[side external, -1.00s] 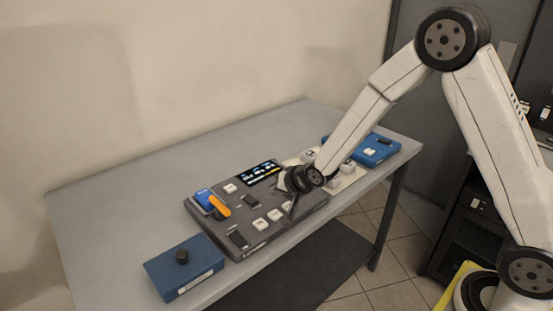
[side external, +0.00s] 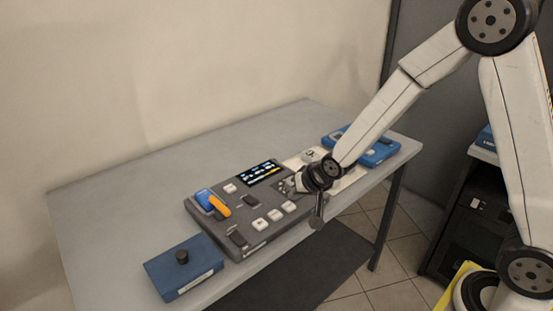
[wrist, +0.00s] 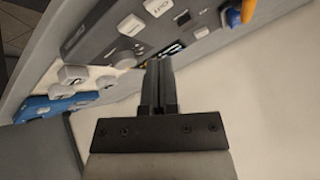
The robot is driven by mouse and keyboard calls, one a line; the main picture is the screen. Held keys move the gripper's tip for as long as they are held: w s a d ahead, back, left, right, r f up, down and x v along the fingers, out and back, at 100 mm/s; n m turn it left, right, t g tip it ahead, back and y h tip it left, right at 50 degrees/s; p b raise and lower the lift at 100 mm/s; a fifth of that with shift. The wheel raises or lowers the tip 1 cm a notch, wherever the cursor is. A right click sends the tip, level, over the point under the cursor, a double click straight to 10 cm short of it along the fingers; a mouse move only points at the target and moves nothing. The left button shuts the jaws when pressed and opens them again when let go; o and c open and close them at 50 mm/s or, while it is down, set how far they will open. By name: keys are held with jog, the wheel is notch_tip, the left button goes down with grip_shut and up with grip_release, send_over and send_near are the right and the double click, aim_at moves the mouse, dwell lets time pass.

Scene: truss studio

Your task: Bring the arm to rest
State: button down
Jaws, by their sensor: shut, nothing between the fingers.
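My gripper (side external: 318,218) hangs near the front right edge of the dark grey control panel (side external: 240,248) in the side view, apart from the panel as far as I can tell. In the wrist view, my gripper (wrist: 158,66) shows with its two dark fingers together and nothing between them. The panel (wrist: 95,30) also shows there, tilted, beyond the fingertips. My arm is bent, with its elbow high at the upper right of the side view.
The panel carries a screen (side external: 262,172), an orange lever (side external: 220,206) and several white buttons. A blue box with a black knob (side external: 182,257) stands at the left, another blue unit (side external: 377,157) at the right. The grey table (side external: 110,205) is clear behind them.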

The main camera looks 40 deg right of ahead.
jog(key=s+d+r+n+g, duration=0.2)
jog(key=s+n+g, duration=0.2)
jog(key=s, duration=1.2)
jog(key=shift+s+r+n+g, duration=0.15)
jog(key=shift+s+n+g, duration=0.25)
jog(key=shift+n, duration=0.4)
